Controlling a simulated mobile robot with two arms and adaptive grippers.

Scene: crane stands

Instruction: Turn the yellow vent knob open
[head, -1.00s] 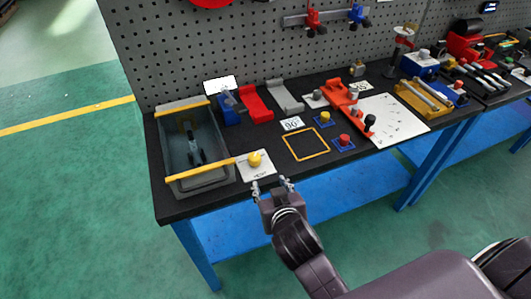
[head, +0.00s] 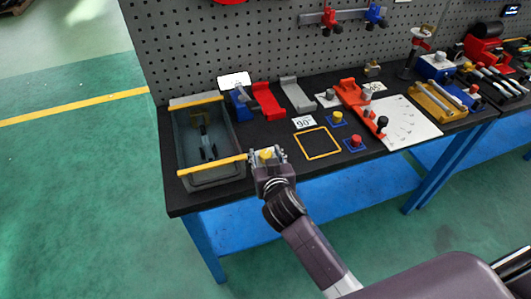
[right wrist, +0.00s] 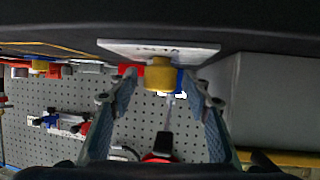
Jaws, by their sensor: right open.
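The yellow vent knob (head: 266,154) sits on a white plate at the front edge of the dark bench, partly hidden by my right gripper. In the right wrist view the round knob (right wrist: 160,75) stands out from its lettered white plate (right wrist: 150,50); that view is upside down. My right gripper (head: 268,156) is open, with one finger on each side of the knob. In the right wrist view there is a visible gap between the knob and each finger. Whether the fingertips reach level with the knob is unclear. My left gripper is not in view.
A grey bin (head: 207,179) with yellow bars stands just left of the knob. A yellow square outline (head: 318,157), a yellow button (head: 338,117) and a red button (head: 356,141) lie to the right. A pegboard (head: 200,50) rises behind the bench.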

